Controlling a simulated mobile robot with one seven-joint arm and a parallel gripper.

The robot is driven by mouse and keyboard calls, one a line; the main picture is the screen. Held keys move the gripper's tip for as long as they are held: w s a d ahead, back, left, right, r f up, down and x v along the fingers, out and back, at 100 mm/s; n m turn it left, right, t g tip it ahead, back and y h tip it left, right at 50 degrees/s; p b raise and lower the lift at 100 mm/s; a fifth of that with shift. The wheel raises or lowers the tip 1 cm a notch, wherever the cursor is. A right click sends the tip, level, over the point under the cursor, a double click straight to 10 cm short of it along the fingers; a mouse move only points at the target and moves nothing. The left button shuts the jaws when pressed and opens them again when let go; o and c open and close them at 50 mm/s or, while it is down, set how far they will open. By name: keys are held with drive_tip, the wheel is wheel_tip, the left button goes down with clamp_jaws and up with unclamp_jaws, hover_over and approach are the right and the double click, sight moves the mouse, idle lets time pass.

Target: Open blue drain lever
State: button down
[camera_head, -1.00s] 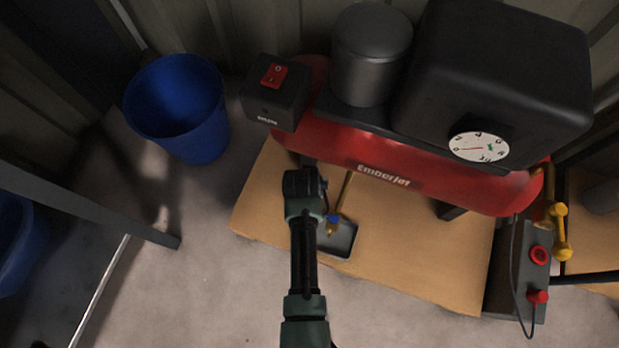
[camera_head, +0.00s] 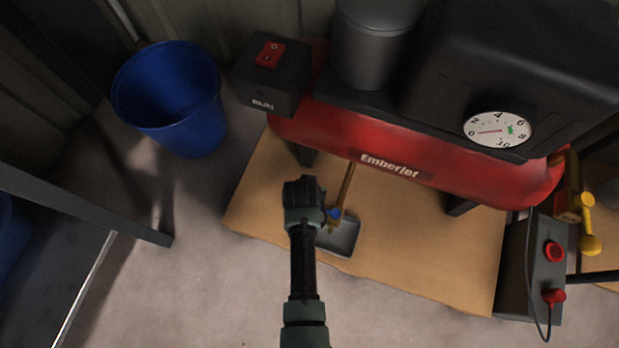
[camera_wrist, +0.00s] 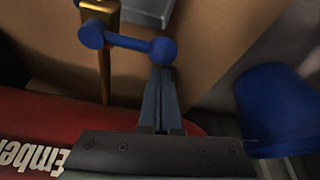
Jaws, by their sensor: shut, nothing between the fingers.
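The blue drain lever (camera_wrist: 128,42) is a short bar with a round knob at each end, mounted at a brass drain pipe (camera_wrist: 104,70). In the wrist view it lies crosswise above my gripper (camera_wrist: 160,74). My gripper's fingers are shut and empty, with their tips at the lever's right-hand knob; I cannot tell whether they touch. In the head view the lever is a small blue spot (camera_head: 335,213) on the brass pipe (camera_head: 346,185), just right of my wrist, which hides the fingers. The pipe comes from under the red compressor tank (camera_head: 400,165).
A grey drip tray (camera_head: 340,240) lies below the pipe on a cardboard sheet (camera_head: 420,250). A blue bucket (camera_head: 175,100) stands left. A grey control box (camera_head: 530,262) with red knobs and a yellow handle (camera_head: 588,225) are at the right. Open floor lies in front.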

drive_tip(key=shift+s+a+n+y+p, duration=0.3)
drive_tip(key=shift+s+n+p, duration=0.35)
drive_tip(key=shift+n+p, duration=0.3)
drive_tip(key=shift+s+a+r+n+p, duration=0.1)
drive_tip(key=shift+s+a+n+p, duration=0.1)
drive_tip(key=shift+s+n+p, duration=0.45)
drive_tip(key=s+d+n+g+y+p, duration=0.2)
drive_tip(key=s+n, duration=0.6)
drive_tip(key=n, duration=0.4)
drive_tip(key=shift+d+g+y+p, duration=0.3)
drive_tip(key=shift+y+p, duration=0.2)
drive_tip(key=shift+y, duration=0.3)
drive_tip(key=shift+s, duration=0.1)
wheel_tip(320, 180, up, 10)
drive_tip(key=p, duration=0.5)
drive_tip(key=shift+a+p, duration=0.25)
drive_tip(key=shift+p, duration=0.15)
